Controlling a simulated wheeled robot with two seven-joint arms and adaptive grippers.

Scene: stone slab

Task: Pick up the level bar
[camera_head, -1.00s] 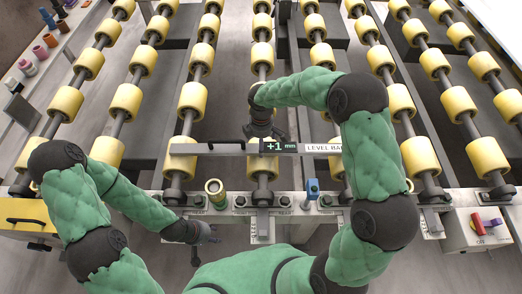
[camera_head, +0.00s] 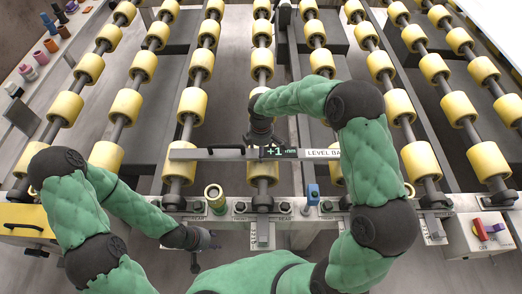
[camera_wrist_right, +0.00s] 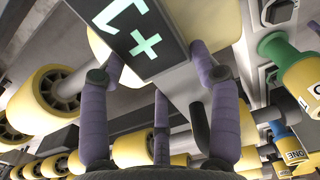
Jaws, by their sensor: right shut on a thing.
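The level bar (camera_head: 200,154) is a long grey bar with a "+1" display and a "LEVEL BAR" label. It lies crosswise above the yellow rollers in the head view. My right gripper (camera_head: 262,141) comes down on it near its middle, beside the display, and is shut on it. In the right wrist view, the bar's display (camera_wrist_right: 143,38) is close up, with the purple fingers of my right gripper (camera_wrist_right: 160,95) on either side. The bar's underside contact is hidden. My left gripper (camera_head: 205,244) is low in front of the bench rail, empty, its fingers spread apart.
Rows of yellow rollers (camera_head: 192,103) run away from me. A front rail carries a green-and-yellow ring piece (camera_head: 214,193) and a blue-handled piece (camera_head: 312,194). A switch box (camera_head: 482,232) is at right. Coloured spools (camera_head: 28,73) line a shelf at left.

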